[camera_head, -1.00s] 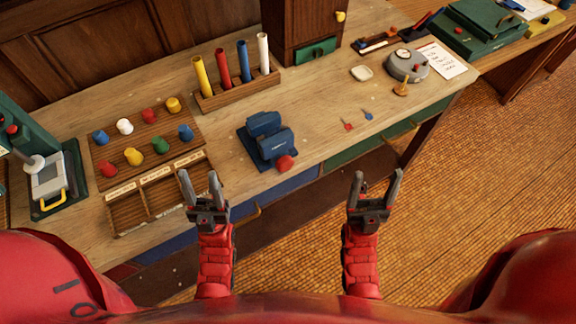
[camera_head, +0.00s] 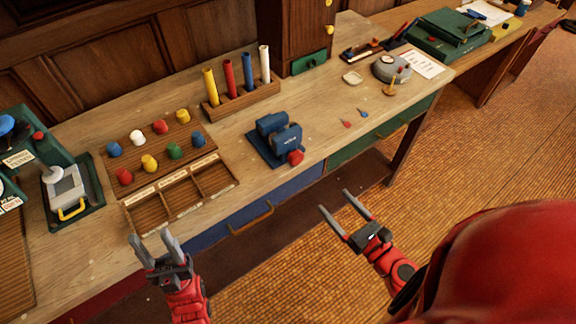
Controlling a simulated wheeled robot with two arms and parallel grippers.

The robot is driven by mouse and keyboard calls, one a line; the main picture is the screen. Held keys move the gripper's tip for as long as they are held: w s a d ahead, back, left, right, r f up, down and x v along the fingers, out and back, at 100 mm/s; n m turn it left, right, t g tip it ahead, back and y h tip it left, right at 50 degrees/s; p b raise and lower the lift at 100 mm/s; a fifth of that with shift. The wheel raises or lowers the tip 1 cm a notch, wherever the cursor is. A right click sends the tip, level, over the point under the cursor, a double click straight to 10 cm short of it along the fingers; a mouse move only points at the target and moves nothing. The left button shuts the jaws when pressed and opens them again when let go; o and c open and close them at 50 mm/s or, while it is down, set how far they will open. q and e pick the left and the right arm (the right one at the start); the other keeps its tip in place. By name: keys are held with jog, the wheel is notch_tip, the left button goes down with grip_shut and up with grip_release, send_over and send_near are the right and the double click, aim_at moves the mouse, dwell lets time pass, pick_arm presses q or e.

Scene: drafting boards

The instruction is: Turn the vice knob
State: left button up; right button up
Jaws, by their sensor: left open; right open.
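The blue vice (camera_head: 272,138) stands near the front edge of the workbench, in the middle of the head view. Its red knob (camera_head: 295,157) faces the front right. My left gripper (camera_head: 149,241) is open and empty, at the bench's front edge below the compartment tray, to the left of the vice. My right gripper (camera_head: 333,209) is open and empty, over the floor in front of the bench, below and right of the knob. Neither gripper touches the vice.
Left of the vice are a board with coloured pegs (camera_head: 151,147) and a compartment tray (camera_head: 204,182). Behind it is a rack of coloured tubes (camera_head: 241,96). Two small darts (camera_head: 347,124) lie to its right. The bench around the knob is clear.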

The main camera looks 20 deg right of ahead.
aim_at(298, 162)
jog(key=p+x, duration=0.6)
jog(key=x, duration=1)
jog(key=shift+w+p, duration=0.25)
jog(key=shift+p, duration=0.1)
jog(key=shift+w+a, duration=0.15)
jog(key=shift+w, duration=0.2)
